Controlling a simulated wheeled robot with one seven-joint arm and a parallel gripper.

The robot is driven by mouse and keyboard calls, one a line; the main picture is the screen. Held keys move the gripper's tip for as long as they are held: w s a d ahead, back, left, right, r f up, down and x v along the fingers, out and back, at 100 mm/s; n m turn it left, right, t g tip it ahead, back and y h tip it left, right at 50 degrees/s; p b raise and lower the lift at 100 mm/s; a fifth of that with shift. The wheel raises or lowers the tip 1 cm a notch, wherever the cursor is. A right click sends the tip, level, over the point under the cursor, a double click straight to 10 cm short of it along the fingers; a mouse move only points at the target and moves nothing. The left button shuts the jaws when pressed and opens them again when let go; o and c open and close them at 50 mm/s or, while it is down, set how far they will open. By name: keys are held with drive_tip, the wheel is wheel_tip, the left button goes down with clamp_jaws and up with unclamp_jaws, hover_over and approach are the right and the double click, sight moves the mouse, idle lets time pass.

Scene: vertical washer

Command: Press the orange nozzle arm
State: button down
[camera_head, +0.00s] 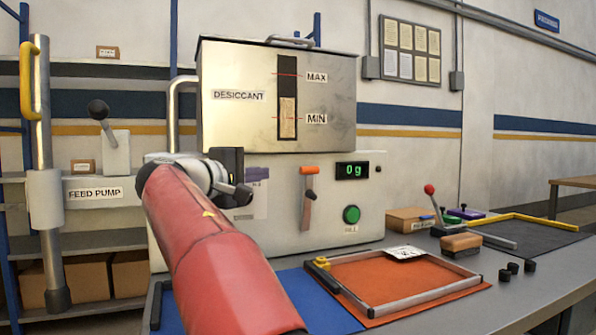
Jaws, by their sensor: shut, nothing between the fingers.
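An orange-topped lever (308,171) with a grey-brown lower part hangs on the front panel of a metal machine labelled DESICCANT (225,110). It is the only orange arm-like part I see, and I cannot tell whether it is a nozzle arm. My gripper (238,190), dark and shut with nothing visible in it, is left of the lever and apart from it in the picture. Its fingertips are small and partly obscured. My red arm hides the lower left of the machine.
A green button (351,214) and a display reading 0 g (352,170) are right of the lever. An orange mat (425,272) with a metal frame lies on the table. A red-knobbed lever (430,190) and a wooden block (460,244) stand at right. A feed pump (45,190) is at left.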

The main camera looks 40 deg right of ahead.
drive_tip(key=p+x, duration=0.1)
drive_tip(key=x, duration=0.8)
drive_tip(key=shift+d+p, duration=0.35)
drive_tip(key=shift+d, duration=0.05)
drive_tip(key=shift+f+b, duration=0.1)
drive_tip(key=shift+b, duration=0.2)
